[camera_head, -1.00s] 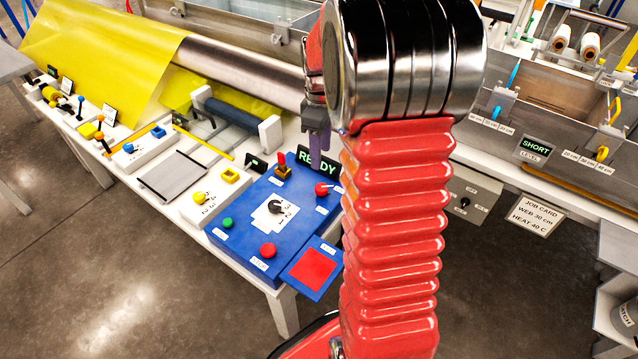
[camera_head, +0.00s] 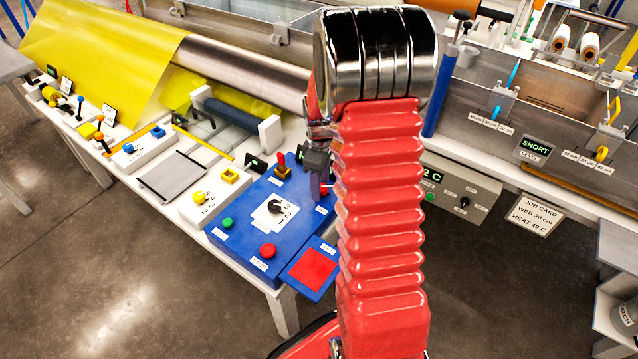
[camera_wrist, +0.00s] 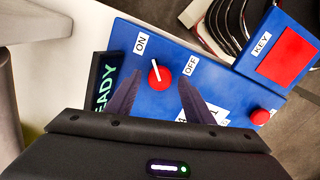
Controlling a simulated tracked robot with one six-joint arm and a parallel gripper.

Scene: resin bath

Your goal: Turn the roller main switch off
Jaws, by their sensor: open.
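The roller main switch is a red round knob (camera_wrist: 163,80) with a white pointer, on a blue control panel (camera_wrist: 205,92). In the wrist view, its pointer leans toward the ON label (camera_wrist: 141,44); the OFF label (camera_wrist: 190,65) is to the right. My gripper (camera_wrist: 160,76) is open, with one dark finger on each side of the knob; I cannot tell whether they touch it. In the head view, my gripper (camera_head: 319,194) is over the panel's right side and partly hides the knob (camera_head: 324,188).
A green READY display (camera_wrist: 105,85) stands beside the panel. The panel also has a black rotary selector (camera_head: 275,207), a green button (camera_head: 227,223), a red button (camera_head: 267,250) and a red KEY pad (camera_head: 312,269).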

